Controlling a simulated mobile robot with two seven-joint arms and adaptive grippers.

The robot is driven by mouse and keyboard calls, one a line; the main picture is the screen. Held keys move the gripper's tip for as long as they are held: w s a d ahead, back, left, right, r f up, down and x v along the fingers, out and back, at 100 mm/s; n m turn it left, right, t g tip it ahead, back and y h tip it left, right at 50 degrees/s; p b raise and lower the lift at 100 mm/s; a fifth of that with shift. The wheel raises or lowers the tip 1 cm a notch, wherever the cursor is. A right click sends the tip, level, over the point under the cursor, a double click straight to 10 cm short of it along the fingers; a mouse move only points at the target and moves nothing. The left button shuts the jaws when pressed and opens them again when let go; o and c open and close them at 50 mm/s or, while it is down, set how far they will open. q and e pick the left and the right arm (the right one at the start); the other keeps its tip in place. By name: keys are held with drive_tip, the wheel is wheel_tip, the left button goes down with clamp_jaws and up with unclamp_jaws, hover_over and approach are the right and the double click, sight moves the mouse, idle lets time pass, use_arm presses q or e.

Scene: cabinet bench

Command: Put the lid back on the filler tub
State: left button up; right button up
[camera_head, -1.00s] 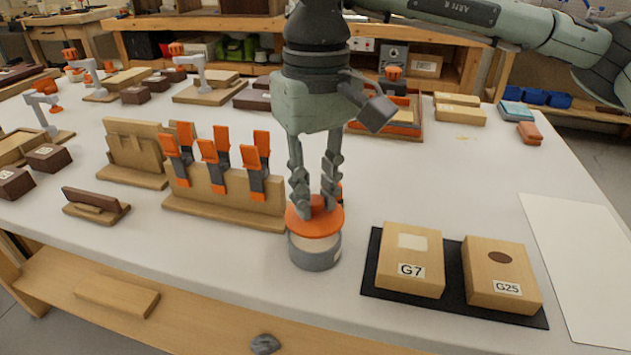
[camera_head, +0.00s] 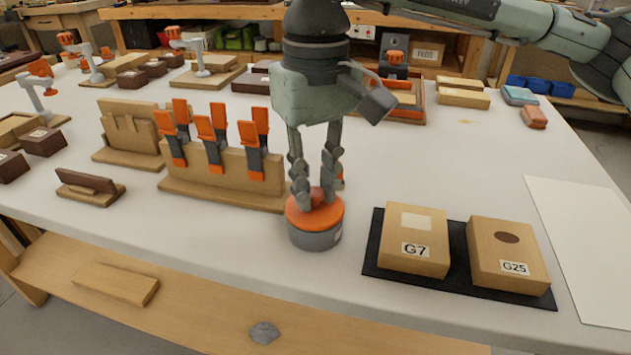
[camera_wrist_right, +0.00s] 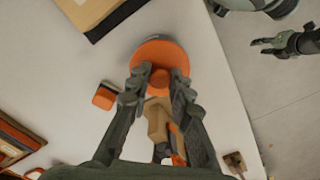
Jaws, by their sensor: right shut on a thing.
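The filler tub (camera_head: 316,240) is a short grey round container with a pale label, near the front edge of the bench. Its orange round lid (camera_head: 330,216) sits on top, looking level and close against the rim, with no gap visible. My right gripper (camera_head: 317,197) points down from above and is shut on the lid's knob. In the right wrist view, the orange lid (camera_wrist_right: 158,54) shows from above with its knob between my right fingertips (camera_wrist_right: 160,80), and it hides most of the tub. My left gripper (camera_wrist_right: 268,44) shows at the upper right of that view, away from the tub; its opening is unclear.
A wooden rack (camera_head: 225,187) with several orange-and-grey clamps stands left of the tub. A black mat (camera_head: 458,278) right of it holds two wooden blocks, G7 (camera_head: 428,268) and G25 (camera_head: 490,252). A white sheet (camera_head: 585,230) lies farther right. The bench's front edge is close.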

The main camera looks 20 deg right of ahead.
drive_tip(key=shift+f+b, duration=0.15)
drive_tip(key=shift+b, duration=1.05)
idle(2.1)
idle(0.4)
drive_tip(key=o, duration=0.9)
drive_tip(key=shift+o, duration=0.2)
drive_tip(key=o, duration=0.4)
drive_tip(key=shift+o, duration=0.2)
drive_tip(key=shift+r+p, duration=1.95)
drive_tip(key=shift+r, duration=1.6)
